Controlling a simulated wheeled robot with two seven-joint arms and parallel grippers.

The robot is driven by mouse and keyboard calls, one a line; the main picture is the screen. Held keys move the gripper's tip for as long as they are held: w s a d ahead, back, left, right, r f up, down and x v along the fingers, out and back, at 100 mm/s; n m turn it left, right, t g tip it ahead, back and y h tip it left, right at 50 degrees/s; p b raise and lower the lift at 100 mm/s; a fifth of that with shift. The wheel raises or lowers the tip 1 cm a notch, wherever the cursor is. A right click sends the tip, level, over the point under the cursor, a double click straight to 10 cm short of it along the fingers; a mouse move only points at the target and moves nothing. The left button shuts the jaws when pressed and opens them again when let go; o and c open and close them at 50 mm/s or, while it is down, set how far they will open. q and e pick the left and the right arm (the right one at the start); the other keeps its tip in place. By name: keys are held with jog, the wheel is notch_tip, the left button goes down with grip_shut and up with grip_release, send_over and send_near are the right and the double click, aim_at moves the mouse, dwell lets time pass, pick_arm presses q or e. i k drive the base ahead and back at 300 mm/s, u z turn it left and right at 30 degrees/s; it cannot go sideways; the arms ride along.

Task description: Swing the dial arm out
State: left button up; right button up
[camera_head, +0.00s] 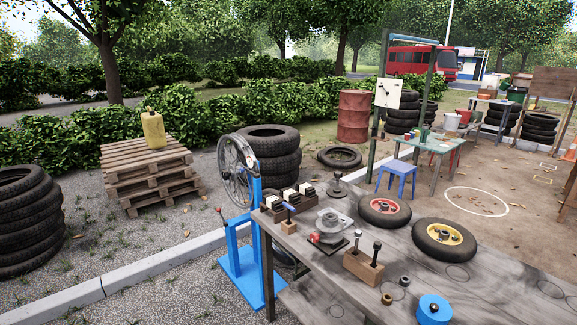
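A blue stand (244,262) stands on the ground at the left end of the workbench. It holds a spoked wheel (235,170) upright. A thin dark rod with a red knob (219,211) rises at the left of the stand; I cannot tell if this is the dial arm. A small grey device with a red part (326,229) sits on the bench; its details are too small to read. Neither of my grippers is in view.
The grey wooden workbench (480,285) carries two small wheels (444,241), a wooden block with upright tools (363,268), a dark tray (287,202) and a blue round part (433,310). A kerb (130,276) runs behind the stand. Stacked tyres (270,150) stand behind the wheel.

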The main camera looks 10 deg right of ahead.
aim_at(252, 163)
jog(key=u, duration=0.5)
jog(key=i, duration=0.8)
jog(key=u, duration=0.55)
jog(key=i, duration=0.85)
jog(key=z, duration=0.7)
jog(key=i, duration=0.85)
jog(key=z, duration=0.65)
